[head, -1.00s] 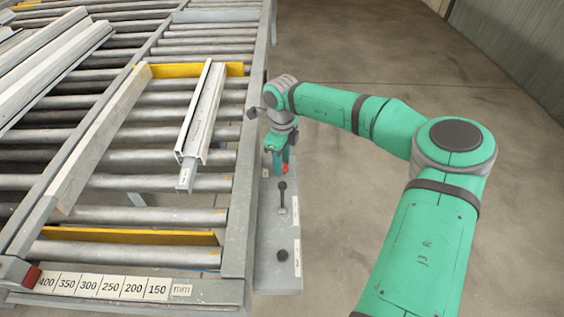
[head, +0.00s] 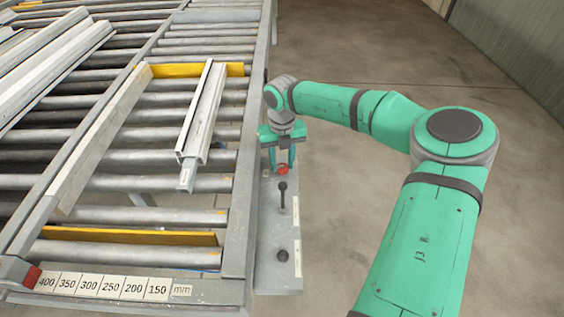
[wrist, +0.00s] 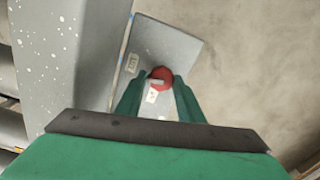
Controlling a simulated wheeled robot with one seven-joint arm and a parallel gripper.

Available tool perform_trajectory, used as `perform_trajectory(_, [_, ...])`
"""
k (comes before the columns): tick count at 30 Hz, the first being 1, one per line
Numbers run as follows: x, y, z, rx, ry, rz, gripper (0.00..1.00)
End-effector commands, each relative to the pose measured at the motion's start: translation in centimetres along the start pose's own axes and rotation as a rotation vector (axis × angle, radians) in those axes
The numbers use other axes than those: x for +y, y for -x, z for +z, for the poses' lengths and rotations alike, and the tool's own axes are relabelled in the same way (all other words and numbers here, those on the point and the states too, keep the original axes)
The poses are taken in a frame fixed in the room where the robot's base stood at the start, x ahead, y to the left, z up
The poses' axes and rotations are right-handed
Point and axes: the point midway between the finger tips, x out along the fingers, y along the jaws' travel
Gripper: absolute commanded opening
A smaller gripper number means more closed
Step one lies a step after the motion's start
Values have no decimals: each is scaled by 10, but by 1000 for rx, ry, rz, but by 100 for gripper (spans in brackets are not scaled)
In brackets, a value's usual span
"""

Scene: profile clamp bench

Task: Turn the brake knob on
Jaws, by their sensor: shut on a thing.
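A red knob (head: 283,169) sits at the far end of the grey control panel (head: 268,268) along the right side of the roller table. My gripper (head: 281,164) points down over it, with one finger on each side. In the wrist view the red knob (wrist: 162,73) is between the fingertips of my gripper (wrist: 160,80), which is shut on it. A pale bar or mark shows across the knob's near side. Small labels lie beside and below the knob; I cannot read them.
A black lever (head: 282,194) and a black knob (head: 282,256) stand nearer on the same panel. A pale profile (head: 203,115) lies on the rollers to the left, beside a yellow bar (head: 180,70). The floor to the right is clear.

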Motion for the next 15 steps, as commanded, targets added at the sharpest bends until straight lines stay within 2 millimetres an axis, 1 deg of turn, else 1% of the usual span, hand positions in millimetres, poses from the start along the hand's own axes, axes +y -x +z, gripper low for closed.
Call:
perform_trajectory(6, [0, 1, 0, 1, -131, 0, 12])
perform_trajectory(15, [0, 1, 0, 1, -223, -1, 12])
